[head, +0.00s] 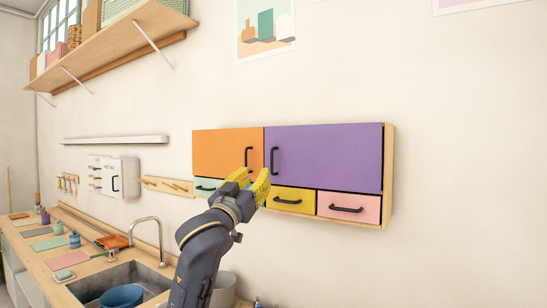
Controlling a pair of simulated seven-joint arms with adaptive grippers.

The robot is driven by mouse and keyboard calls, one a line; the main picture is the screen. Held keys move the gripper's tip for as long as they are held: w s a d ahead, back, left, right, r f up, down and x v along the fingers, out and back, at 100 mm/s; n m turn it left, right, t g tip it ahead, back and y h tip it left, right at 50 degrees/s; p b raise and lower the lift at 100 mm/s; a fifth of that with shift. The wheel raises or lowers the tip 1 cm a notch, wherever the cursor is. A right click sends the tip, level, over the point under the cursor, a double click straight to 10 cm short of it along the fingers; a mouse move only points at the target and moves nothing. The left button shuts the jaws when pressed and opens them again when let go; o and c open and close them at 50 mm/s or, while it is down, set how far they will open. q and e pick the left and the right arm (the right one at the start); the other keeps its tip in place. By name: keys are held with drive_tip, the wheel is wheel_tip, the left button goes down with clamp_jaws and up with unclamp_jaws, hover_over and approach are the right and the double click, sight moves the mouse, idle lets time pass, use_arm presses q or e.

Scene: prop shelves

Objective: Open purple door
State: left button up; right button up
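The purple door (325,157) is the large right-hand door of a wall cabinet and looks closed. Its black vertical handle (274,161) is on its left edge. My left gripper (254,178) has yellow fingers, held apart with nothing seen between them. It is in front of the cabinet, just left of and below the purple door's handle. I cannot tell whether it touches anything. My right gripper is not in view.
An orange door (222,152) with a black handle (248,157) is left of the purple one. Below are a green drawer (206,185), a yellow drawer (291,200) and a pink drawer (348,207). A counter with a sink (95,284) and faucet (152,228) is lower left.

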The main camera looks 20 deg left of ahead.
sight(272, 170)
use_arm(q)
drive_tip(key=x, duration=1.3)
drive_tip(key=shift+w, duration=0.15)
clamp_jaws()
idle(0.4)
